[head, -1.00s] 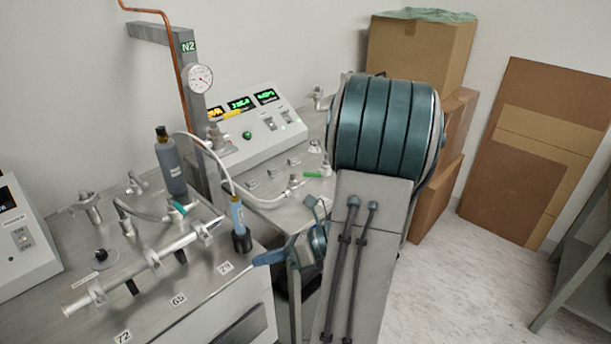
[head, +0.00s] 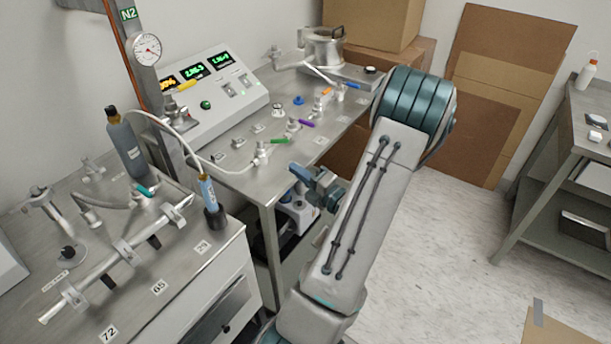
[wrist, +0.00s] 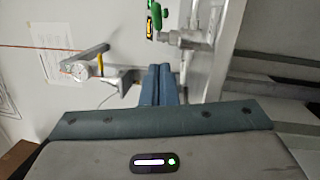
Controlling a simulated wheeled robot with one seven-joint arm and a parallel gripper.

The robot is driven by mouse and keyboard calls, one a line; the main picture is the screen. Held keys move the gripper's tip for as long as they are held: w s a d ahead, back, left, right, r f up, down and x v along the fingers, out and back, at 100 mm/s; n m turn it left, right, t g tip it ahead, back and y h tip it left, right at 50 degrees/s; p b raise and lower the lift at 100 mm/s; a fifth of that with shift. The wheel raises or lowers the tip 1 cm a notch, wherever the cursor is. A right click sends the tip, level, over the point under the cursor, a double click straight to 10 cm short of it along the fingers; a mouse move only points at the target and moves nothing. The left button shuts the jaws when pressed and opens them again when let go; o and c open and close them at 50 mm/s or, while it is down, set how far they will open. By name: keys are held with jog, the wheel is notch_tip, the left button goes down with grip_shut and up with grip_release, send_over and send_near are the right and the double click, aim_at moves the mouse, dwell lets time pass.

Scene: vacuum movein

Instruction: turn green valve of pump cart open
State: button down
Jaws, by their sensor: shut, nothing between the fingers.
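The pump cart (head: 240,182) is a steel cart with a control box on top. Its green valve handle (head: 280,141) sits on a silver valve body (head: 261,152) near the front edge, with a pale hose joined to it. A green handle on a silver fitting also shows at the top of the wrist view (wrist: 156,15). My gripper (head: 298,172) is by the cart's front edge, to the lower right of the green handle and apart from it. In the wrist view its blue fingers (wrist: 157,84) are together and empty, below the green handle in the picture.
Purple (head: 300,122), orange (head: 327,91) and blue (head: 348,85) handles stand farther along the cart. A bench with a glass-like tube and a small blue-labelled vial (head: 206,190) is at left. Boxes stand behind; a grey shelf table (head: 550,170) is at right.

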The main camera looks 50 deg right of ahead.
aim_at(273, 142)
jog(key=w, duration=0.2)
jog(key=w+d, duration=0.1)
jog(key=w, duration=0.1)
jog(key=w+r+p, duration=0.1)
jog(key=w, duration=0.1)
jog(key=shift+d+r, duration=0.1)
jog(key=shift+d, duration=0.3)
jog(key=shift+w+d+r, duration=0.1)
jog(key=shift+w+d, duration=0.4)
jog(key=shift+d, duration=0.1)
